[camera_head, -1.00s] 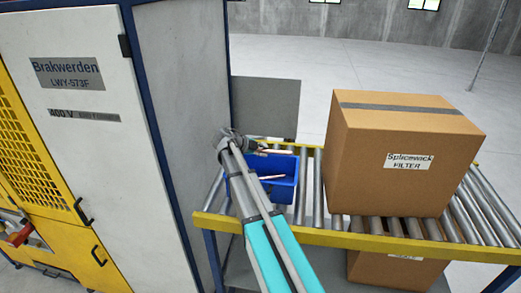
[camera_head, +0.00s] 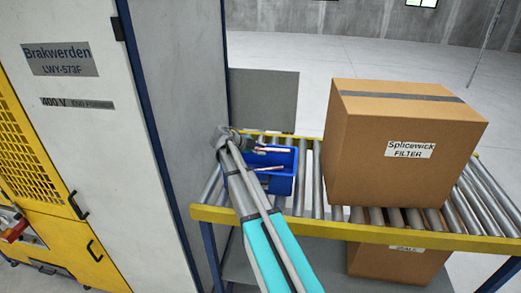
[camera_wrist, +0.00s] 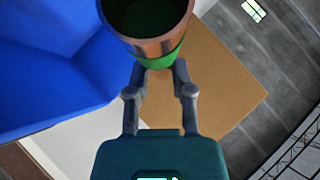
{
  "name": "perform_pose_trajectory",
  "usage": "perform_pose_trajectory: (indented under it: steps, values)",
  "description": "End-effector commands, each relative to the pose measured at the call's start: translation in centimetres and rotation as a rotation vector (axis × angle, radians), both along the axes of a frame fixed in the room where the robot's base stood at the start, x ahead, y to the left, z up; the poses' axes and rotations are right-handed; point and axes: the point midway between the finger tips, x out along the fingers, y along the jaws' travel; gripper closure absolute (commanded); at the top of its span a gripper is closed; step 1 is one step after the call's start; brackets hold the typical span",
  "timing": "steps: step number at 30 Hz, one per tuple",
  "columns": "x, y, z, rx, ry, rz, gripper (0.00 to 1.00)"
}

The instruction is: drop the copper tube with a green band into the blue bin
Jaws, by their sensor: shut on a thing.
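The copper tube with a green band shows in the wrist view (camera_wrist: 160,57), its open end toward the camera. My gripper (camera_wrist: 160,70) is shut on it near the band. In the head view my gripper (camera_head: 254,147) is small and partly hidden by the wrist, at the bin's back left. A thin tube (camera_head: 273,150) extends right from it, over the back part of the blue bin (camera_head: 284,186). Another thin tube (camera_head: 268,168) shows at the bin, lower in the picture. The bin also fills the left of the wrist view (camera_wrist: 50,65).
The bin stands on a roller conveyor with a yellow rail (camera_head: 330,233). A large cardboard box (camera_head: 370,160) stands on the rollers to its right, with another box (camera_head: 385,262) below. A tall grey and white machine cabinet (camera_head: 180,120) stands close on the left.

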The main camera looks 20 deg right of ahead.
Motion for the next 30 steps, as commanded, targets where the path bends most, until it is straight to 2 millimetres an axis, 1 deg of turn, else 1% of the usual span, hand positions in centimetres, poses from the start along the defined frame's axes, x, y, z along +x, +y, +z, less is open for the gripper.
perform_pose_trajectory:
  steps: [1, 7, 12, 22, 23, 24, 28, 29, 30]
  values:
    - [0.0, 0.0, -0.8, 0.0, 0.0, 0.0, 1.0]
    - [0.0, 0.0, -1.8, -0.001, 0.0, 0.001, 1.0]
    - [0.0, 0.1, -2.1, -0.001, 0.0, 0.001, 1.0]
    - [0.0, 0.1, -2.1, 0.0, 0.0, 0.002, 1.0]
    - [0.0, 0.1, -2.1, 0.0, 0.0, 0.002, 0.66]
    - [0.0, 0.1, -2.1, 0.0, 0.0, 0.002, 0.59]
    - [0.0, 0.1, -2.1, 0.0, 0.0, 0.002, 0.35]
    - [0.0, 0.1, -2.1, 0.0, 0.0, 0.002, 0.3]
    - [0.0, 0.1, -2.1, 0.0, 0.0, 0.002, 0.3]
